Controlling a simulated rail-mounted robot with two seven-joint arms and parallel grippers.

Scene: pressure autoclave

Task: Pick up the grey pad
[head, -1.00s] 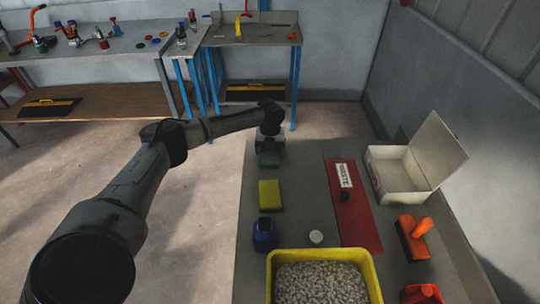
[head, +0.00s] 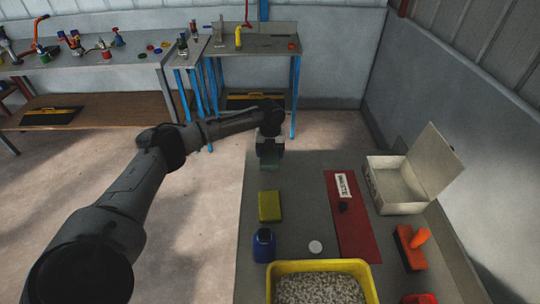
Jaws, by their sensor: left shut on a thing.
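My left gripper (head: 270,157) is at the far left corner of the grey bench. It is shut on the grey pad (head: 271,167), which looks dark greenish grey and shows just below the jaws. The gripper hides much of the pad. The pad appears to be slightly above the bench top, but the gap is hard to judge. My right gripper is not in view.
On the bench (head: 300,190) are a yellow-green sponge (head: 270,206), a blue bottle (head: 264,246), a white disc (head: 315,247), a red mat (head: 358,230), an open white box (head: 400,187), an orange-handled brush (head: 411,249) and a yellow tray of pellets (head: 320,267).

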